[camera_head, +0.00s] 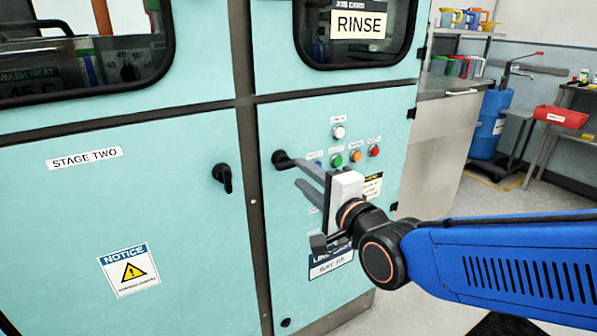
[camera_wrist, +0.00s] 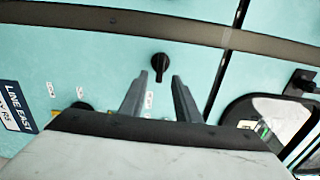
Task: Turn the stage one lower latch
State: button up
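A black latch (camera_head: 283,160) sits at the upper left of the blue-green lower door that carries the buttons. Its lever appears to point right, toward my gripper. My gripper (camera_head: 298,175) is in front of this door, with its grey fingers spread and reaching toward the latch. In the wrist view the latch (camera_wrist: 160,62) is just beyond and between the fingertips of my gripper (camera_wrist: 160,76), with nothing held. I cannot tell the exact depth gap. Another black latch (camera_head: 222,177) on the STAGE TWO door points down. No "stage one" label is readable.
Several coloured buttons (camera_head: 355,156) and a label (camera_head: 330,262) are on the same door, close to my gripper. A dark post (camera_head: 252,200) separates the doors. A RINSE window (camera_head: 355,30) is above. A counter, blue drum (camera_head: 490,125) and red bin (camera_head: 560,116) stand at right.

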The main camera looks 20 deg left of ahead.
jog(key=v, duration=1.3)
jog(key=w+d+f+n+h, duration=0.1)
jog(key=w+d+f+h, duration=0.2)
jog(key=d, duration=0.4)
jog(key=w+d+f+n+g+h, duration=0.1)
jog(key=d+f+n+h, duration=0.2)
jog(key=d, duration=0.5)
jog(key=w+d+f+h, duration=0.2)
jog(key=d+f+h, duration=0.1)
jog(key=d+f, duration=0.3)
jog(key=s+d+f+n+g+h, duration=0.2)
jog(key=s+d, duration=0.4)
jog(key=d, duration=0.3)
jog(key=s+d+f+n+g+h, duration=0.1)
jog(key=s+d+f+g+h, duration=0.1)
jog(key=s+d, duration=0.4)
jog(key=d+g+h, duration=0.1)
jog(key=d, duration=0.2)
jog(key=shift+s+d+f+n, duration=0.15)
jog(key=shift+s+f+n, duration=0.05)
jog(key=shift+f+n, duration=0.2)
